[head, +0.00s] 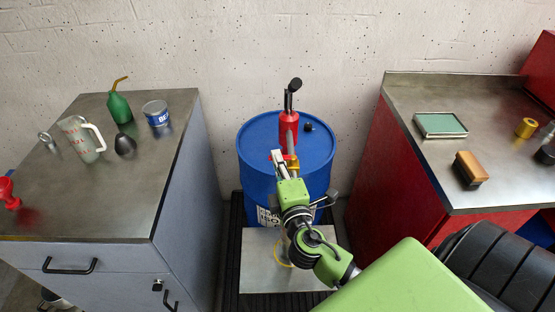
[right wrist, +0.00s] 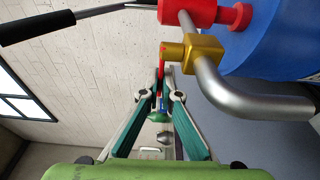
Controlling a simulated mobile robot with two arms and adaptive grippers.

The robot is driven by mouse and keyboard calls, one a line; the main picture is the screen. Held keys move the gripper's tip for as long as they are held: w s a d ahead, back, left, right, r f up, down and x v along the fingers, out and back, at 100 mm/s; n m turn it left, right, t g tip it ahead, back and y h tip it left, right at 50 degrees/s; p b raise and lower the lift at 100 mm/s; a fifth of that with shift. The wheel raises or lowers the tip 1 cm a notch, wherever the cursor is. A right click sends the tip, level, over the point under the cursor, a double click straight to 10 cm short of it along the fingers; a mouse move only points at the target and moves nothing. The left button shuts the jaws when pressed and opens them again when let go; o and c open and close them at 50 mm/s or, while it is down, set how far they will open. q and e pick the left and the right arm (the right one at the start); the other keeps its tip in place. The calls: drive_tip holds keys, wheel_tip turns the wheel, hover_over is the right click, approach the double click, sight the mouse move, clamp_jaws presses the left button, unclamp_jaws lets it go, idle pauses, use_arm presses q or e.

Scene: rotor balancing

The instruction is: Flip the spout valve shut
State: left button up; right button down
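A red pump (head: 288,128) with a black handle stands on the blue drum (head: 258,140). Its silver spout (right wrist: 235,97) bends down past a gold valve body (right wrist: 200,48), which also shows in the head view (head: 293,164). A small red piece (right wrist: 161,72), apparently the valve lever, runs from the gold body to between my right fingertips. My right gripper (head: 279,156) is at the valve in front of the pump; its narrow fingertips also show in the right wrist view (right wrist: 161,75). Whether they press on the lever is unclear. My left gripper is out of view.
A grey cabinet (head: 165,200) on the left carries a green oil bottle (head: 119,106), a blue can (head: 156,113) and a clear jug (head: 80,138). A red bench on the right holds a green-topped tray (head: 440,124) and a brush (head: 470,168). A metal plate (head: 262,272) lies below the drum.

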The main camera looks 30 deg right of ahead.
drive_tip(key=shift+f, duration=0.1)
drive_tip(key=shift+w+d+r+m+g+h+b, duration=0.15)
drive_tip(key=shift+m+g+h+b, duration=0.4)
drive_tip(key=shift+h, duration=0.3)
drive_tip(key=shift+w+r+m+g+h+b, duration=0.1)
drive_tip(key=shift+m+g+h+b, duration=0.2)
drive_tip(key=shift+m+h, duration=0.45)
drive_tip(key=shift+d+r+h, duration=0.1)
drive_tip(key=shift+h, duration=0.2)
drive_tip(key=c, duration=2.3)
unclamp_jaws()
drive_tip(key=shift+w, duration=0.1)
drive_tip(key=shift+w+d+f, duration=0.15)
drive_tip(key=shift+f, duration=0.1)
drive_tip(key=shift+s+a, duration=0.3)
drive_tip(key=v, duration=1.1)
drive_tip(key=shift+s+r, duration=0.15)
drive_tip(key=shift+s, duration=0.05)
